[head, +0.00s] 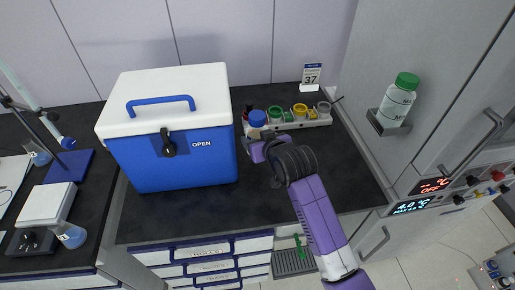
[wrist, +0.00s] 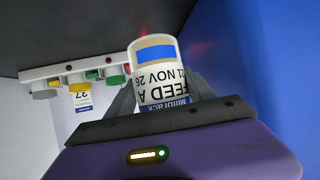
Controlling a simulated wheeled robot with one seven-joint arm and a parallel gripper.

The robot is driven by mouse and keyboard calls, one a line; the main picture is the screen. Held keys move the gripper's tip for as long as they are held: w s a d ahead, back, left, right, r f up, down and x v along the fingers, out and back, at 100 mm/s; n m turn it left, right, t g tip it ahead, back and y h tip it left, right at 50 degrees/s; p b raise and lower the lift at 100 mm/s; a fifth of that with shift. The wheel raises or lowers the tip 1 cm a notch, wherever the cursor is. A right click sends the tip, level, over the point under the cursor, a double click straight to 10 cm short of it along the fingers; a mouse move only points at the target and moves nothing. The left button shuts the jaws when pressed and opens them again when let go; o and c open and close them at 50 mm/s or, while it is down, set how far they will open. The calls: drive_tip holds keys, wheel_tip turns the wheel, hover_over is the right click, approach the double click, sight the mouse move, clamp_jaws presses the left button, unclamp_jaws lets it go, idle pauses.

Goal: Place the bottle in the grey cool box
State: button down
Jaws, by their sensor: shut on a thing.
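I cannot tell whether the bottle touches the bench. The only cool box (head: 172,158) in view is blue with a white lid, not grey; it carries the word OPEN. The lid (head: 165,97) is down, with a blue handle and a dark front latch. The inside is hidden.
A rack with coloured rings (head: 300,117) stands behind my gripper, with a card reading 37 (head: 311,76). A green-capped bottle (head: 398,98) sits on a wall bracket at right. Bench in front of the box is clear.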

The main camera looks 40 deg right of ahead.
drive_tip(key=shift+f, duration=2.35)
drive_tip(key=shift+f, duration=0.15)
drive_tip(key=shift+c, duration=1.8)
unclamp_jaws()
drive_tip(key=v, duration=1.2)
drive_tip(key=shift+b, duration=0.3)
